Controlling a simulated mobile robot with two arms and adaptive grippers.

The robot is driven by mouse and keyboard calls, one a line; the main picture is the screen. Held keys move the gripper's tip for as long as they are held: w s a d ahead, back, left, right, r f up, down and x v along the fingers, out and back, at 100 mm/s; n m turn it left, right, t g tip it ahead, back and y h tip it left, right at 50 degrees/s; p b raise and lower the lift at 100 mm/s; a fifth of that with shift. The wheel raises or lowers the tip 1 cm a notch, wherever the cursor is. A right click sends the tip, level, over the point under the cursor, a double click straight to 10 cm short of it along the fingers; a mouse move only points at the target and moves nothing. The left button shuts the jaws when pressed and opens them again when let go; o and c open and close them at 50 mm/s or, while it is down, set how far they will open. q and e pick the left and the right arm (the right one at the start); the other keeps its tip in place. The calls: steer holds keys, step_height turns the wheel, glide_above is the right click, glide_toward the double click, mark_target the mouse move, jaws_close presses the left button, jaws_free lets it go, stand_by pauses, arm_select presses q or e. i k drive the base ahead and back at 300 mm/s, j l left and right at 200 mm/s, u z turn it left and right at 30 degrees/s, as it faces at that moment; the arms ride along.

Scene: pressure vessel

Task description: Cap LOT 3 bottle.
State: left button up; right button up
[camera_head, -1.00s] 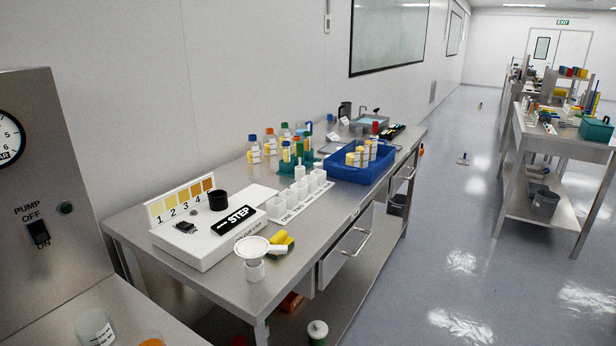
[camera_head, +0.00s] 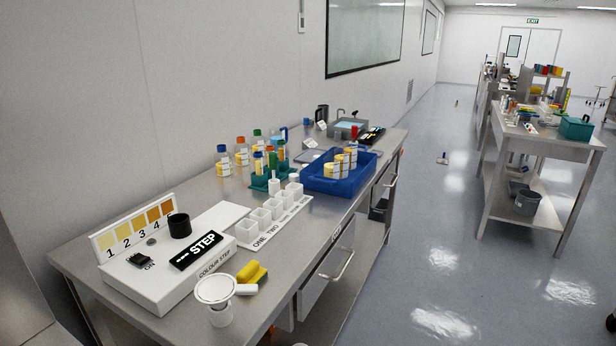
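Several labelled bottles with coloured caps stand at the back of the left bench against the wall, among them a blue-capped bottle (camera_head: 223,162), an orange-capped bottle (camera_head: 241,153) and a green-capped bottle (camera_head: 258,146). More bottles with yellow and white labels (camera_head: 331,171) stand in a blue tray (camera_head: 333,187) to their right. The lot labels are too small to read, so I cannot tell which bottle is LOT 3. I cannot make out a loose cap for it. Neither of my grippers is in view.
The steel bench (camera_head: 230,197) also carries a white colour-step box (camera_head: 165,285), white cups (camera_head: 260,219), a teal rack (camera_head: 262,181), a yellow sponge (camera_head: 253,272) and a round white funnel-like item (camera_head: 216,289). A second bench (camera_head: 560,147) stands right.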

mark_target(332, 163)
steer(key=z, duration=1.35)
steer(key=i+z, duration=0.15)
steer(key=i, duration=4.15)
steer(key=u, duration=2.9)
